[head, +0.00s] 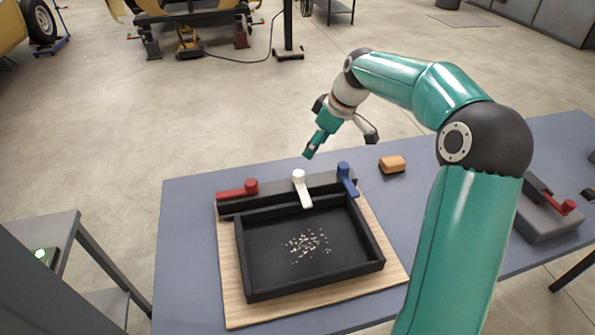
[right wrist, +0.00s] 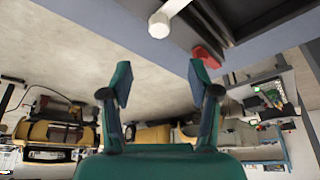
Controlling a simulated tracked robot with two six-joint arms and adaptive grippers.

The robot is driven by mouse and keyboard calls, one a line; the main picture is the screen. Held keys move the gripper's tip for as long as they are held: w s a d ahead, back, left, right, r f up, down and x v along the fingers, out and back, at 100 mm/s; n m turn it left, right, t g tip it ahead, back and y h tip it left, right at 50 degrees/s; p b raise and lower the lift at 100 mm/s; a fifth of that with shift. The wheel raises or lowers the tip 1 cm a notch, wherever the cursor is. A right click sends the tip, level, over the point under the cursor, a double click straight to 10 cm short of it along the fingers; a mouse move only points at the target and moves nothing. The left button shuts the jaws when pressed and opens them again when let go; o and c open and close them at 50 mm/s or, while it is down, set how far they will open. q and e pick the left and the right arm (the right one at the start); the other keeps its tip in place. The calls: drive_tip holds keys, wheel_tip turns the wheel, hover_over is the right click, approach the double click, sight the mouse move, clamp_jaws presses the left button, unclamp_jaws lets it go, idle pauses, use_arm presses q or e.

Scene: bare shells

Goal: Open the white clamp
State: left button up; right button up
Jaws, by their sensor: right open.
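The white clamp (head: 302,188) is on the dark bar at the back of a black tray (head: 312,282). Its lever points toward the front, across the tray's back rim. In the right wrist view, the white clamp (right wrist: 160,24) shows at the top, beyond the fingertips. My right gripper (head: 340,142) is above and behind the bar, up and to the right of the white clamp and apart from it. Its two fingers also show spread and empty in the right wrist view (right wrist: 160,85). My left gripper is in neither view.
A red clamp (head: 238,189), its lever turned left, and a blue clamp (head: 346,178), its lever pointing forward, flank the white one. Small pale bits (head: 308,243) lie in the tray. A wooden board (head: 228,290) lies under it.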

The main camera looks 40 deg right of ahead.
sight(299, 173)
drive_tip(key=p+x, duration=0.1)
drive_tip(key=x, duration=1.2)
drive_tip(key=shift+p, duration=0.35)
drive_tip(key=shift+c, duration=0.3)
drive_tip(key=shift+r, duration=0.1)
clamp_jaws()
drive_tip(key=shift+s, duration=0.1)
